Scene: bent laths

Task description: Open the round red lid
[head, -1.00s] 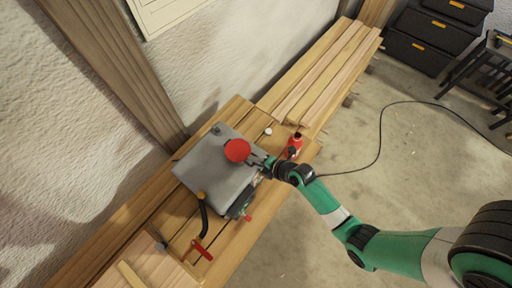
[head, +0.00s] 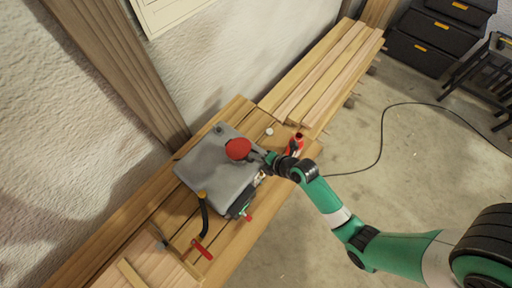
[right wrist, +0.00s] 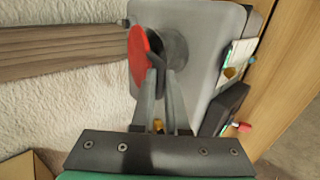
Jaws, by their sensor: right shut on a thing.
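The round red lid (head: 238,149) is on top of the grey box-shaped tank (head: 205,172) on the bench. In the right wrist view the lid (right wrist: 140,57) stands tilted away from a round grey neck (right wrist: 172,47), with a gap between them on one side. My right gripper (head: 259,158) reaches in from the right, at the lid's near right edge. In the right wrist view its fingers (right wrist: 157,76) are shut at the lid's edge; the exact contact is partly hidden. My left gripper is not in view.
A red bottle (head: 295,144) stands right of the tank. A white round piece (head: 269,131) lies behind it. Long laths (head: 320,70) lie at the back, near the wall.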

